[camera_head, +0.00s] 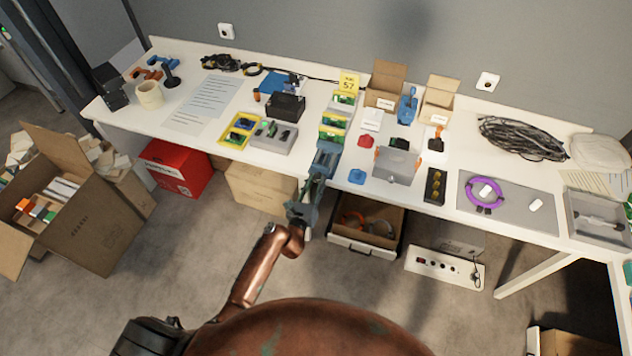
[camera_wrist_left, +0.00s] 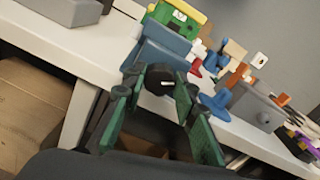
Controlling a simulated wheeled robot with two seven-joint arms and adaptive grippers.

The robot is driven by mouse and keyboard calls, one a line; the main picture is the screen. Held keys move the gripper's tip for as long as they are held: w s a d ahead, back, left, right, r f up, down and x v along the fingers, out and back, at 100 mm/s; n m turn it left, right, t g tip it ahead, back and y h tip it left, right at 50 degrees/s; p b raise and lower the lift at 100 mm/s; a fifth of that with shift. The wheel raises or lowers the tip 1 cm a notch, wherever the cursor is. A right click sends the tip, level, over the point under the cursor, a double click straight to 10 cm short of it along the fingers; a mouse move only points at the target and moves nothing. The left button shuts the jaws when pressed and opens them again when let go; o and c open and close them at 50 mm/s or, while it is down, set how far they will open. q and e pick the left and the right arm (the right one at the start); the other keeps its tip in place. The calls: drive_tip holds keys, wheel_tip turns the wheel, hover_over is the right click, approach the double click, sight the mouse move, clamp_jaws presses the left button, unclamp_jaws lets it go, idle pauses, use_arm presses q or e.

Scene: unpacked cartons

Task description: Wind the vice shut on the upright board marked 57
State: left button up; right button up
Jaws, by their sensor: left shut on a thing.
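The blue-grey vice (camera_head: 326,158) is at the front edge of the white table; it also shows in the left wrist view (camera_wrist_left: 168,48). My left gripper (camera_head: 312,190) is in front of it. In the left wrist view my left gripper (camera_wrist_left: 160,112) has its green fingers on both sides of the vice's dark round handle (camera_wrist_left: 159,78), which has a white mark, and is shut on it. A yellow card marked 57 (camera_head: 348,83) stands behind the vice. Green boards in yellow holders (camera_head: 333,122) are behind the vice too; I cannot tell whether one is between the jaws. My right gripper is not in view.
A grey tray (camera_head: 273,137) lies left of the vice, and a grey box (camera_head: 396,164) with orange parts stands to its right. An open drawer box (camera_head: 367,222) is below the table edge. A red box (camera_head: 177,168) and an open carton (camera_head: 85,220) are at the left.

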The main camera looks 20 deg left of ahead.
use_arm(q)
drive_tip(key=shift+m, duration=0.4)
drive_tip(key=m+p, duration=0.1)
drive_tip(key=m, duration=0.1)
drive_tip(key=shift+r+m+p, duration=0.1)
drive_tip(key=shift+m+p, duration=0.3)
drive_tip(key=m+p, duration=0.1)
drive_tip(key=m, duration=0.3)
drive_tip(key=shift+d+m, duration=0.1)
drive_tip(key=shift+m, duration=0.2)
drive_tip(key=m+p, duration=0.1)
drive_tip(key=m, duration=0.4)
drive_tip(key=shift+p, duration=0.4)
drive_tip(key=m+p, duration=0.1)
drive_tip(key=m, duration=0.5)
drive_tip(key=m+p, duration=0.1)
drive_tip(key=m, duration=0.3)
drive_tip(key=shift+p, duration=0.3)
drive_tip(key=m+p, duration=0.1)
drive_tip(key=m, duration=0.5)
drive_tip(key=shift+f, duration=0.2)
drive_tip(key=m, duration=0.4)
drive_tip(key=shift+p, duration=0.35)
drive_tip(key=shift+m, duration=2.4)
